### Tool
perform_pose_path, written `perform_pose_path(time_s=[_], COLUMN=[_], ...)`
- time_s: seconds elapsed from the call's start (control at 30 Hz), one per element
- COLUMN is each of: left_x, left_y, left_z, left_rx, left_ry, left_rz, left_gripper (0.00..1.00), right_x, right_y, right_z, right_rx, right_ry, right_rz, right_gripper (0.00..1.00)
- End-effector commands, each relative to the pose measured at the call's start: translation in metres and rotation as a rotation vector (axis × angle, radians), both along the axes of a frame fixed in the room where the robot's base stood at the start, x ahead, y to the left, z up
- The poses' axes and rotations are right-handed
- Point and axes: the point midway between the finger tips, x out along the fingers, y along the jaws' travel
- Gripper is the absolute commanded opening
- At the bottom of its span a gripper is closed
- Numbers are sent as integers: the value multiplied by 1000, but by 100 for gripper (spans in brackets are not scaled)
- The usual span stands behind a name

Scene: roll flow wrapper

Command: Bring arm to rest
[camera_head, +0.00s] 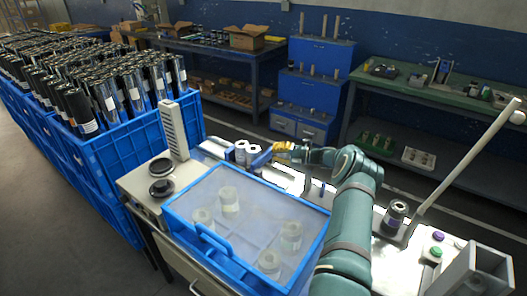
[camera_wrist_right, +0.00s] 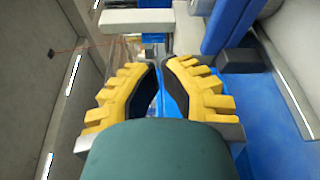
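My right arm reaches in from the bottom right in the head view. Its yellow-fingered right gripper (camera_head: 283,151) is over the machine, just right of two white rolls (camera_head: 245,152). In the right wrist view the gripper (camera_wrist_right: 159,76) has its two yellow fingers apart with a narrow gap between the dark pads. Nothing is seen held in that gap. My left gripper is not in view.
A blue-framed clear cover (camera_head: 195,228) with several pale rolls under it lies left of my arm. Blue crates (camera_head: 118,143) of dark rolls stand at left. A dark roll (camera_head: 395,217), a pale post (camera_head: 470,155) and a grey box (camera_head: 477,275) are at right.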

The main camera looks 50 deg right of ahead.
Motion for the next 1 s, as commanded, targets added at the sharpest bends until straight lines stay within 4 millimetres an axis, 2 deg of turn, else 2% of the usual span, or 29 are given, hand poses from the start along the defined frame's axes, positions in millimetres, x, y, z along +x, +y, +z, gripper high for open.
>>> perform_pose_path(time_s=[0.1,0.3,0.67,0.83,1.0], left_x=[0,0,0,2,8], left_y=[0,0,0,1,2], left_z=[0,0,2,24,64], left_rx=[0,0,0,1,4], left_ry=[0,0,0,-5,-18], left_rz=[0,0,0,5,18], left_gripper=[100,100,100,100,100], right_x=[-20,-37,-40,-40,-40], right_y=[-9,-16,-18,-18,-18], right_z=[1,2,5,26,67], right_rx=[1,0,0,0,0], right_ry=[1,0,-1,-1,-1], right_rz=[-2,0,0,0,0], right_gripper=[0,0,0,0,0])
